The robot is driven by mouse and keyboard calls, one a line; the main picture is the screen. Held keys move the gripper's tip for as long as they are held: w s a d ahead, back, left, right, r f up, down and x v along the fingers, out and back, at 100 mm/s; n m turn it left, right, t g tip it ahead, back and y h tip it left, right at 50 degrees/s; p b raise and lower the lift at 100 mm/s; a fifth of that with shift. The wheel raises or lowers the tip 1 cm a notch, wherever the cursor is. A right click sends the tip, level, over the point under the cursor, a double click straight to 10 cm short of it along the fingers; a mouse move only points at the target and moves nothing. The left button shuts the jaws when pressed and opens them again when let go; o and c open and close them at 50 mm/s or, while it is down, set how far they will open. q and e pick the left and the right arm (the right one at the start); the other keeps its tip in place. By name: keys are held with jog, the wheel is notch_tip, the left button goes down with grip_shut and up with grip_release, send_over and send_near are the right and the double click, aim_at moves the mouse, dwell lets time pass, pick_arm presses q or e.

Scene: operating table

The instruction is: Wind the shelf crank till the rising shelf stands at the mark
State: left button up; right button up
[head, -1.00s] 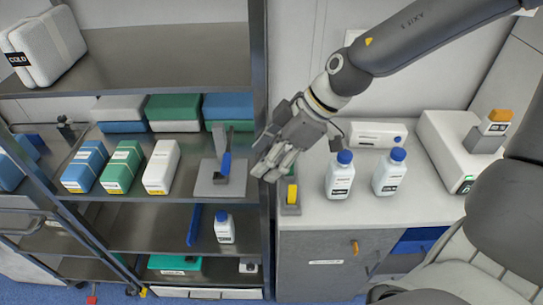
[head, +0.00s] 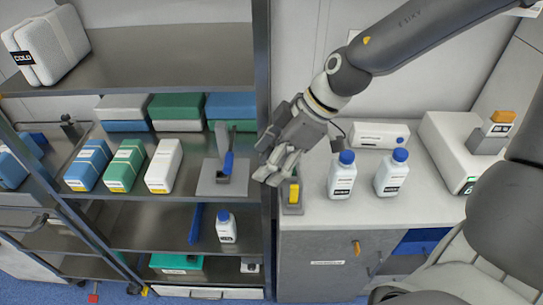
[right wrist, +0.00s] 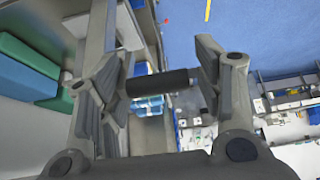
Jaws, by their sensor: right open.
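My right gripper (head: 270,168) comes in from the upper right, fingers pointing down and left, beside the rack's right post. In the right wrist view its fingers (right wrist: 160,85) stand wide apart, and a dark cylindrical grip (right wrist: 162,82), likely the shelf crank's handle, lies across the gap between them. I cannot tell whether a finger touches it. In the head view the crank is hidden or not clear. The metal rack's shelves (head: 150,200) stand left of the gripper; I cannot make out which one rises, nor the mark. My left gripper is not in view.
A yellow piece in a grey holder (head: 293,194) and two blue-capped bottles (head: 342,177) stand on the counter (head: 370,207). Boxes (head: 163,167) fill shelves on the left.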

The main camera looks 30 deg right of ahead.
jog(key=shift+w+r+y, duration=0.15)
jog(key=shift+r+y, duration=0.15)
jog(key=shift+t+y, duration=0.3)
jog(key=shift+t, duration=0.1)
